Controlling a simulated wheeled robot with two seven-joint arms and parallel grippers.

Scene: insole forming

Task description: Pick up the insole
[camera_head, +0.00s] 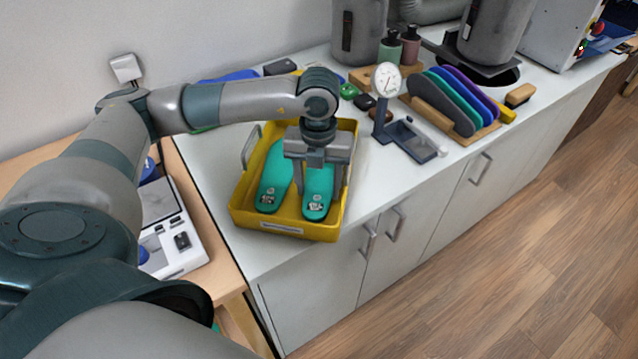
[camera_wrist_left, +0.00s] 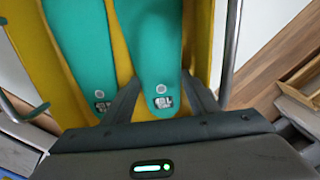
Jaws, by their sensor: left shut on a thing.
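Two teal insoles lie side by side in a yellow tray (camera_head: 287,228) on the white counter. The left insole (camera_head: 272,186) lies free, and it also shows in the left wrist view (camera_wrist_left: 80,50). The right insole (camera_head: 316,203) is between the fingers of my left gripper (camera_head: 320,190). In the left wrist view the two fingers (camera_wrist_left: 162,95) close on both sides of this right insole (camera_wrist_left: 150,45) near its heel end. Whether the insole is lifted off the tray floor I cannot tell. My right gripper is not in view.
A dial gauge on a stand (camera_head: 387,85) is right of the tray. A rack of coloured insoles (camera_head: 447,105) stands further right. Two bottles (camera_head: 400,48) are at the back. A white device (camera_head: 180,235) is on the wooden table at left. Cabinet handles project below the counter.

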